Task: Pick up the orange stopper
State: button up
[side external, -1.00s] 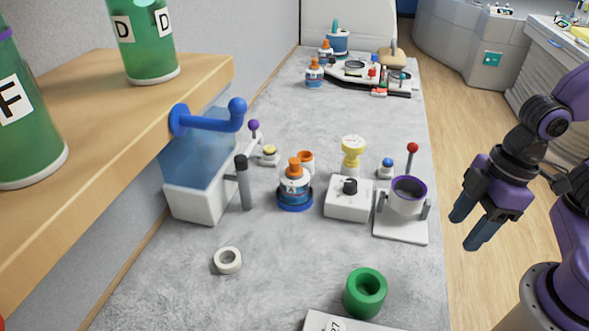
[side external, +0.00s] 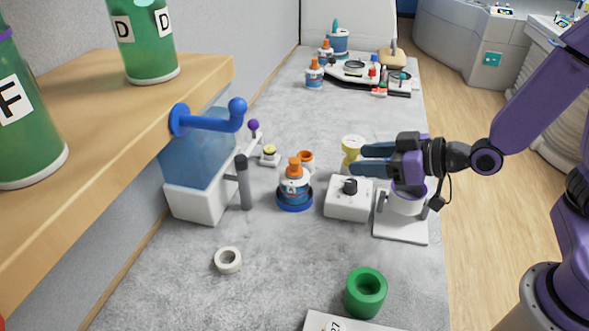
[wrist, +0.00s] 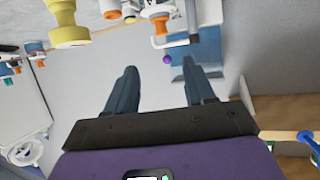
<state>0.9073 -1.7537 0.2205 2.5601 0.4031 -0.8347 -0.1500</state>
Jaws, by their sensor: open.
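The orange stopper (side external: 294,163) sits upright on top of a small white-and-blue bottle (side external: 295,187), which stands in a dark blue round base on the grey counter. My gripper (side external: 358,159) is open and empty, held level above the counter to the right of the stopper, its blue fingers pointing left. The fingers are apart from the stopper. In the wrist view my fingers (wrist: 159,66) are spread with nothing between them. Orange parts show at the top of that view; I cannot tell which is the stopper.
An orange-rimmed cup (side external: 306,157) stands just behind the bottle. A water tank (side external: 195,195) stands left. The front counter holds a green ring (side external: 365,292) and white ring (side external: 228,260).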

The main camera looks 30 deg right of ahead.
aim_at(298, 161)
jog(key=shift+a+x, duration=0.1)
jog(key=shift+x, duration=4.25)
jog(key=shift+a+x, duration=0.15)
jog(key=shift+x, duration=4.2)
jog(key=shift+r, duration=0.15)
grip_shut()
